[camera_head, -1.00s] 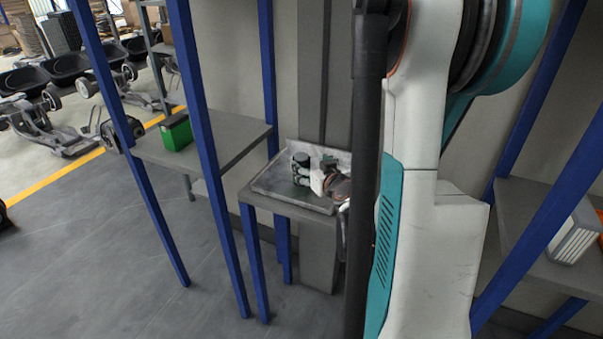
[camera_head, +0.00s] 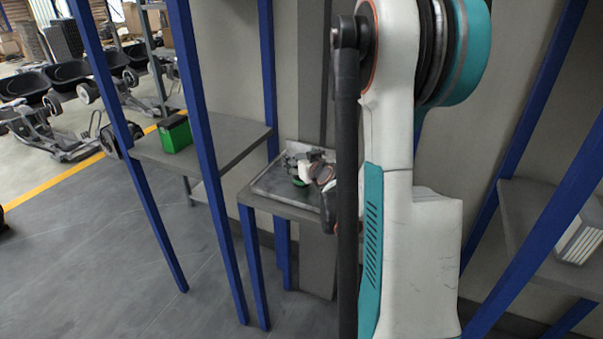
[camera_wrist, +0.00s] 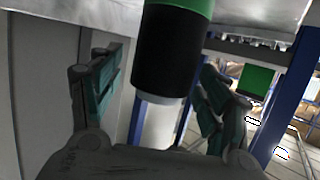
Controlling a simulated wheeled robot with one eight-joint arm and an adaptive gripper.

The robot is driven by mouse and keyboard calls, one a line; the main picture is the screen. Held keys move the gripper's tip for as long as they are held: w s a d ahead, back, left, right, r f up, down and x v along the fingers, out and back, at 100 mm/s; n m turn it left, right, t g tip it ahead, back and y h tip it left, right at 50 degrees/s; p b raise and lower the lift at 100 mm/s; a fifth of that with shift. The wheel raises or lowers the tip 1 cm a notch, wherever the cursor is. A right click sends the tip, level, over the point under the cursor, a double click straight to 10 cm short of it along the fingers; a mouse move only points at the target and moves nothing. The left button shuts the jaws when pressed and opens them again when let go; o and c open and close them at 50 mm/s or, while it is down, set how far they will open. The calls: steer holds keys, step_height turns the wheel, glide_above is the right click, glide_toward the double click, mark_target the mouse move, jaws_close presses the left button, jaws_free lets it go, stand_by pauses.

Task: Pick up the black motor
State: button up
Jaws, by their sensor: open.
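The black motor (camera_wrist: 170,55) is a black cylinder with a green band. In the wrist view, which looks upside down, it is between the two spread fingers of my gripper (camera_wrist: 160,70). The motor's green end (camera_head: 299,183) shows low against the stand's top.
The small grey stand (camera_head: 262,200) has a raised rim at the back and blue legs. A grey shelf (camera_head: 235,135) to its left holds a green box (camera_head: 175,134). Blue posts (camera_head: 205,150) stand close by. A right-hand shelf holds a white item (camera_head: 580,243).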

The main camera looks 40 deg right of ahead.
jaws_close()
steer(key=shift+r, duration=0.1)
